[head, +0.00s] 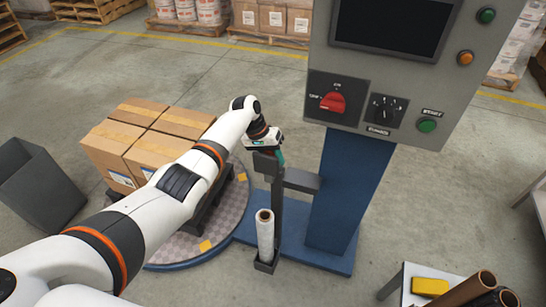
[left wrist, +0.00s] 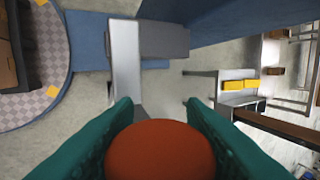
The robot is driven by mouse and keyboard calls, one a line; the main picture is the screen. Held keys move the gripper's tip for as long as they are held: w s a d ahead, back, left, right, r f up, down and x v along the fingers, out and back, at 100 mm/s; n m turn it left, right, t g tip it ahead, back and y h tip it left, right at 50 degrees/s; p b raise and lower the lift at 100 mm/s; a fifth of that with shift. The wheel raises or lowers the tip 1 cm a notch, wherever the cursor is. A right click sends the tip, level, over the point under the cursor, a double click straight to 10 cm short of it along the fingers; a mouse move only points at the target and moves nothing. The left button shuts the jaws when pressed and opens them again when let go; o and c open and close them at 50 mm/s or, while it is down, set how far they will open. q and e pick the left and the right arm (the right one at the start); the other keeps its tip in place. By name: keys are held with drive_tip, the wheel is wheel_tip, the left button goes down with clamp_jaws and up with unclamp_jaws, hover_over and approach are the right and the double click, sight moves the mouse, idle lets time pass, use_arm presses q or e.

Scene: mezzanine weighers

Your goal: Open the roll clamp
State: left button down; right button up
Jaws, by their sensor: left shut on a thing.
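My left gripper (head: 277,156) is at the top of the dark grey post of the wrap stand, beside the control column. In the left wrist view its teal fingers (left wrist: 159,110) are closed on either side of a round orange-red knob (left wrist: 160,150), which seems to belong to the roll clamp. The knob is hidden by the gripper in the head view. A white film roll (head: 265,236) stands upright in a holder (head: 266,266) at the foot of the post. My right gripper is not in view.
A blue column (head: 346,190) carries a control panel (head: 400,75) just right of the gripper. Cartons (head: 145,145) sit on a pallet on the round turntable (head: 219,235), under my left arm. A grey bin (head: 38,187) stands left; a table (head: 392,285) with a yellow block (head: 430,286) is lower right.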

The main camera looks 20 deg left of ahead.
use_arm(q)
drive_tip(key=c, duration=0.9)
unclamp_jaws()
drive_tip(key=shift+r, duration=0.1)
drive_tip(key=v, duration=1.1)
drive_tip(key=shift+r, duration=0.4)
drive_tip(key=shift+a, duration=0.1)
